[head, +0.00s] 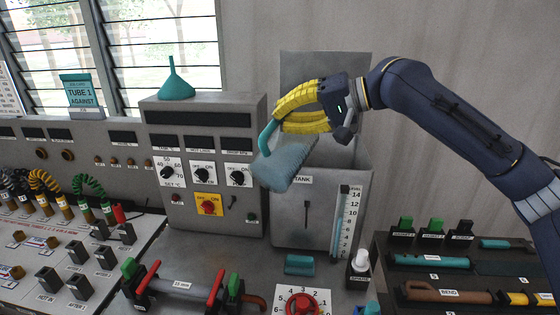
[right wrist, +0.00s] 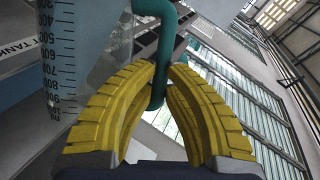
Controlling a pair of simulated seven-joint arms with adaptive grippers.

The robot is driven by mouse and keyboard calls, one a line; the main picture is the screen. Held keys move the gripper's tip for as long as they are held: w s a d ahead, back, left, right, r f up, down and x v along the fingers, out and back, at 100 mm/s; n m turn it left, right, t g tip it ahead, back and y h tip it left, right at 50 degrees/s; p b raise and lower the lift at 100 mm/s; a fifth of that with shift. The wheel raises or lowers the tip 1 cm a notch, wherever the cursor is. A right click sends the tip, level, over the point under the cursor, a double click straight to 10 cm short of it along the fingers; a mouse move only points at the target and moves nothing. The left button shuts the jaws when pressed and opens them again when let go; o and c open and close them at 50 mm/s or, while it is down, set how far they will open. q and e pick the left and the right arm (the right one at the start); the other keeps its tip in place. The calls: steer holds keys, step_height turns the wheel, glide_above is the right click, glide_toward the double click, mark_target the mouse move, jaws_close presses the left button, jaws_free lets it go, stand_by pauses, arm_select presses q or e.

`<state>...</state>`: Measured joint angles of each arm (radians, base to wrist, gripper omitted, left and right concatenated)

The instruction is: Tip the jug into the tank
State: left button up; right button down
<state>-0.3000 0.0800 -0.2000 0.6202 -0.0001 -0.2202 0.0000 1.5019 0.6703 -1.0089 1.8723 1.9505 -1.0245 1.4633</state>
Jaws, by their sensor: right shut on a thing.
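My right gripper (head: 277,112) is shut on the jug's teal handle. In the right wrist view the yellow fingers (right wrist: 160,75) close around the handle (right wrist: 163,50), and the jug's clear wall with its dark scale (right wrist: 58,60) shows at the left. The tank has a "TANK" label and a level scale (head: 345,215) on its front. The jug hides part of the tank's upper left. My left gripper is not in view.
A teal funnel (head: 176,80) stands on the grey control box (head: 205,120) left of the jug. Louvred windows (head: 160,45) are behind.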

steer(key=shift+r, duration=0.1)
steer(key=shift+w+d+r+m, duration=0.25)
steer(key=shift+w+r+m, duration=0.05)
steer(key=shift+w+r, duration=0.05)
steer(key=shift+w+y, duration=0.1)
steer(key=shift+y, duration=0.2)
stand_by(0.3)
steer(key=shift+w+d+r+m+g, duration=0.25)
steer(key=shift+w+r+m+g, duration=0.05)
steer(key=shift+r+g, duration=0.1)
steer(key=shift+w, duration=0.1)
stand_by(0.4)
steer(key=shift+w+d+r+m+y, duration=0.3)
steer(key=shift+w+m+y, duration=0.1)
steer(key=shift+w, duration=0.05)
stand_by(0.5)
